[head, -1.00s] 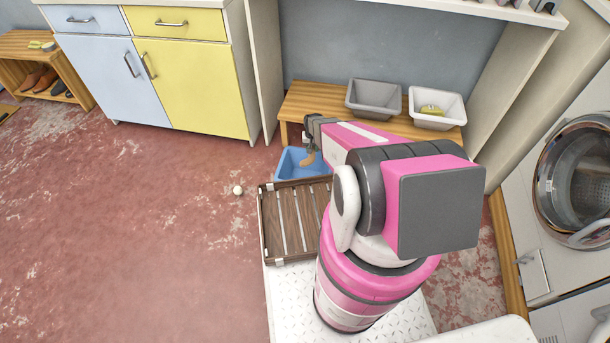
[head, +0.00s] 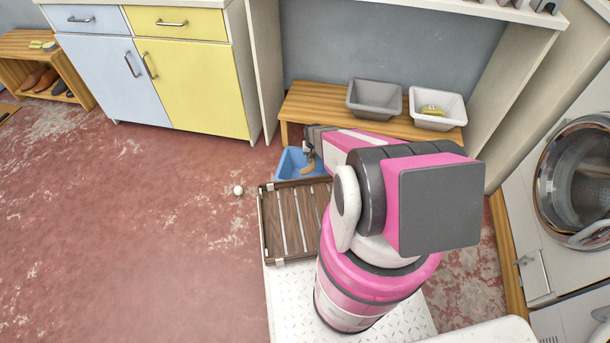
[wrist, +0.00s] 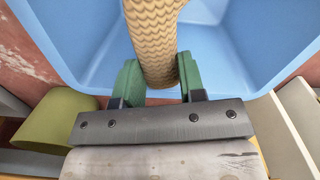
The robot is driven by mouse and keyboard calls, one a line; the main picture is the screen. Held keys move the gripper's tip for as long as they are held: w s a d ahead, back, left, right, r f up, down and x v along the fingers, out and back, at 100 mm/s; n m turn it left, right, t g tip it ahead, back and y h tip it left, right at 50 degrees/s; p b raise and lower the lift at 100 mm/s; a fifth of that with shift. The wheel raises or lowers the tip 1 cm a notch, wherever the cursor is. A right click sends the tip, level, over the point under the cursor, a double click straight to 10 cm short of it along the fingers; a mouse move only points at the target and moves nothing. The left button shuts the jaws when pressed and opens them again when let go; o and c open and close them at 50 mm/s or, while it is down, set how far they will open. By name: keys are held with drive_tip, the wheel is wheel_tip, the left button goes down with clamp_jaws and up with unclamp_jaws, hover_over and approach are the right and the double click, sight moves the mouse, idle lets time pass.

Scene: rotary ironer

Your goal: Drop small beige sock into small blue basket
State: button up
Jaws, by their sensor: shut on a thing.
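The small beige sock (head: 306,168) is between the fingers of my gripper (head: 310,152), which is shut on it. In the wrist view the sock (wrist: 156,40) has a knitted pattern and hangs between the green fingertips of my gripper (wrist: 160,78). The small blue basket (head: 286,164) stands on the floor in front of the wooden bench. In the wrist view the sock is over the blue basket (wrist: 225,70), whose inside surrounds it. My arm hides the basket's right part in the head view.
A wooden bench (head: 315,100) behind the basket holds a grey bin (head: 375,98) and a white bin (head: 437,107) with a yellowish thing inside. A slatted wooden tray (head: 284,222) is in front of the basket. A small white ball (head: 238,190) lies on the open floor.

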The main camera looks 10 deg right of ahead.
drive_tip(key=o, duration=1)
drive_tip(key=shift+r, duration=0.1)
wheel_tip(320, 180, up, 11)
drive_tip(key=shift+f, duration=0.2)
